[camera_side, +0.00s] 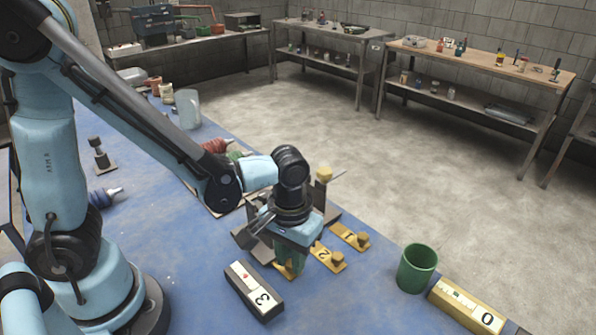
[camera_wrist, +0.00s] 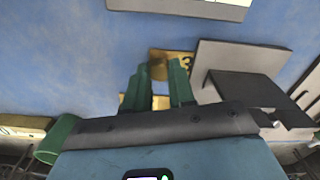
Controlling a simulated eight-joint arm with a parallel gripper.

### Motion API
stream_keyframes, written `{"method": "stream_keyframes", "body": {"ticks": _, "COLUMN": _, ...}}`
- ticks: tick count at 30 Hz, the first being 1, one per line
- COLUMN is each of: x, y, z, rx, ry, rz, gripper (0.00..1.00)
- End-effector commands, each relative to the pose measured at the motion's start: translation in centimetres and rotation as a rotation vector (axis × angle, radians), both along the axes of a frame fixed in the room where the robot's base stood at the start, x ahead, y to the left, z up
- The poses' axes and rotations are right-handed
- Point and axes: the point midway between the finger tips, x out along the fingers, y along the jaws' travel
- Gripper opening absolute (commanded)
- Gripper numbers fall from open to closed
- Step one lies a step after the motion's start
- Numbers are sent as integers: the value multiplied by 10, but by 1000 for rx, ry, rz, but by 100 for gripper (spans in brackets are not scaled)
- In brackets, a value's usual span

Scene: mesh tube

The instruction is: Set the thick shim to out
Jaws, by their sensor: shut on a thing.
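Three yellow shims with round knobs stick out of a grey metal fixture (camera_side: 250,240). In the side view the shim marked 1 (camera_side: 349,237) is farthest from me and the shim marked 2 (camera_side: 327,258) is in the middle. The nearest shim (camera_side: 281,272) is mostly hidden under my gripper (camera_side: 288,264); in the wrist view it shows part of a 3 (camera_wrist: 185,61). My gripper's green fingers (camera_wrist: 158,78) are closed on either side of this shim's knob (camera_wrist: 156,70). I cannot tell from the pictures which shim is thickest.
A dark box marked 3 (camera_side: 254,291) lies just in front of the gripper. A green cup (camera_side: 416,268) and a yellow box marked 0 (camera_side: 467,305) stand to the right. Grey plates (camera_wrist: 225,60) of the fixture rise close beside the fingers. The blue table (camera_side: 190,265) has bare room at the left.

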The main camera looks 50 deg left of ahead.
Motion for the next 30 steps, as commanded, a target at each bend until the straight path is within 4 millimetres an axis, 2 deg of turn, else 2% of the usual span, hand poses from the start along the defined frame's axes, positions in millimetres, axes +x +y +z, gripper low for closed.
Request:
{"method": "stream_keyframes", "body": {"ticks": 5, "x": 0, "y": -4, "z": 0, "rx": 0, "ry": 1, "rz": -2, "gripper": 0}}
{"method": "stream_keyframes", "body": {"ticks": 12, "x": 1, "y": -39, "z": 0, "rx": -1, "ry": 2, "rz": -6, "gripper": 0}}
{"method": "stream_keyframes", "body": {"ticks": 15, "x": 0, "y": -47, "z": 0, "rx": -2, "ry": 3, "rz": -4, "gripper": 0}}
{"method": "stream_keyframes", "body": {"ticks": 25, "x": 0, "y": -52, "z": 0, "rx": -9, "ry": 2, "rz": -4, "gripper": 0}}
{"method": "stream_keyframes", "body": {"ticks": 26, "x": 0, "y": -52, "z": 0, "rx": -9, "ry": 1, "rz": -4, "gripper": 28}}
{"method": "stream_keyframes", "body": {"ticks": 30, "x": 0, "y": -51, "z": 0, "rx": -8, "ry": 1, "rz": -3, "gripper": 50}}
